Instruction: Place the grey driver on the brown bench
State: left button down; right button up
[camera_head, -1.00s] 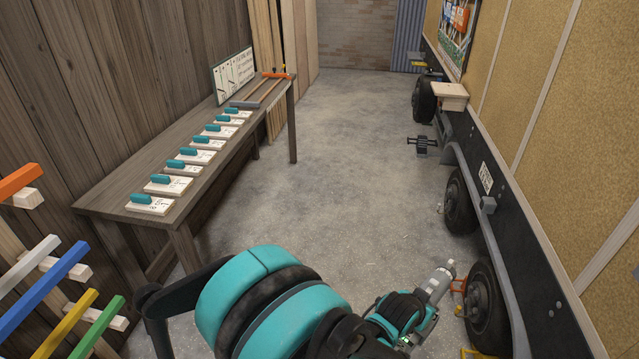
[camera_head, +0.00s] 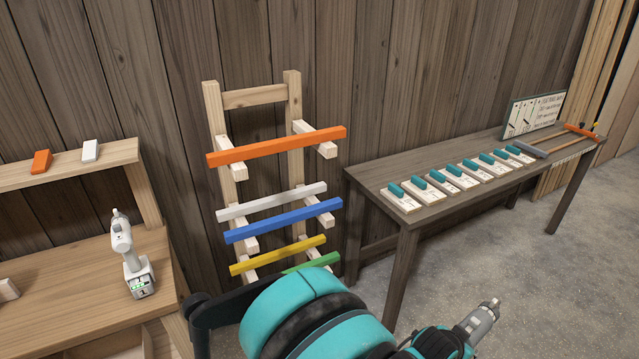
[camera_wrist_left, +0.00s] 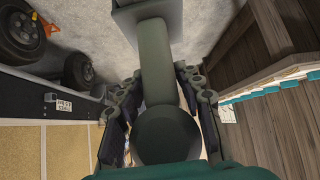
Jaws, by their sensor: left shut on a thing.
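The grey driver (camera_head: 487,318) is held in my left gripper (camera_head: 447,345) at the bottom right of the head view. Only its grey front end shows there, pointing up and right. In the left wrist view the driver's dark grey body (camera_wrist_left: 160,75) lies between the fingers of my left gripper (camera_wrist_left: 158,90), which is shut on it. A dark brown wooden bench (camera_head: 372,178) stands against the wall, behind and above the gripper in the picture. A lighter tan bench (camera_head: 65,260) stands at the left. My right gripper is not in view.
A whitish driver (camera_head: 132,255) stands on the tan bench. The dark bench carries several teal-handled blocks (camera_head: 434,187), a board (camera_head: 535,112) and a clamp (camera_head: 560,140). A rack with coloured bars (camera_head: 275,146) stands between the benches. Floor (camera_head: 560,290) at right is clear.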

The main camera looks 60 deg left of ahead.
aim_at(89, 294)
jog(key=u, duration=3.4)
jog(key=i+l+u, duration=0.25)
jog(key=u, duration=0.2)
jog(key=i+l+u, duration=0.4)
